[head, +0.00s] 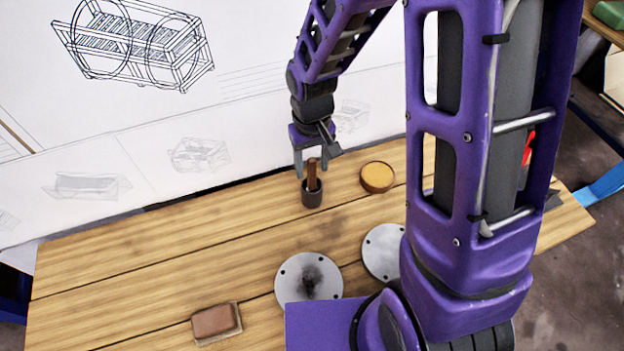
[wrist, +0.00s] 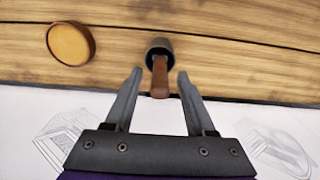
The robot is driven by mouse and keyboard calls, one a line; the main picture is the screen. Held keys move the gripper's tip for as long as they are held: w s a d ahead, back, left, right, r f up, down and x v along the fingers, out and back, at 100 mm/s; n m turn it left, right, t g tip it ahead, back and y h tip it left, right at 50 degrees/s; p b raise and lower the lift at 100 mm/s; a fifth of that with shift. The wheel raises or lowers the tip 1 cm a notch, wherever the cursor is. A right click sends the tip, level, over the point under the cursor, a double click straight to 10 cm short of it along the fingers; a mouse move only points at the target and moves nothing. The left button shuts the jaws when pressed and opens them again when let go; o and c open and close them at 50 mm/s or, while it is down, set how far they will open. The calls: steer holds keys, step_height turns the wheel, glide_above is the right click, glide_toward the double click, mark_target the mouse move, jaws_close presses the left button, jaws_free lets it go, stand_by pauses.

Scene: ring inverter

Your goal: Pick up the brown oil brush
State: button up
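The brown oil brush (head: 312,172) stands upright in a small dark cup (head: 312,194) near the back edge of the wooden table. Only its brown handle shows; its lower end is hidden inside the cup. In the wrist view the brush handle (wrist: 160,77) points toward my gripper (wrist: 160,82). The gripper is open, with one finger on each side of the handle and a gap on both sides. In the head view my gripper (head: 305,164) is just above the cup, around the height of the handle.
A round yellow-topped disc (head: 377,177) lies right of the cup. Two grey metal discs, one smudged black (head: 309,282) and one partly behind my arm (head: 383,252), lie nearer. A brown block (head: 215,321) lies front left. A white drawn panel (head: 150,130) stands behind the table.

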jaws_close()
steer(key=shift+r, duration=0.1)
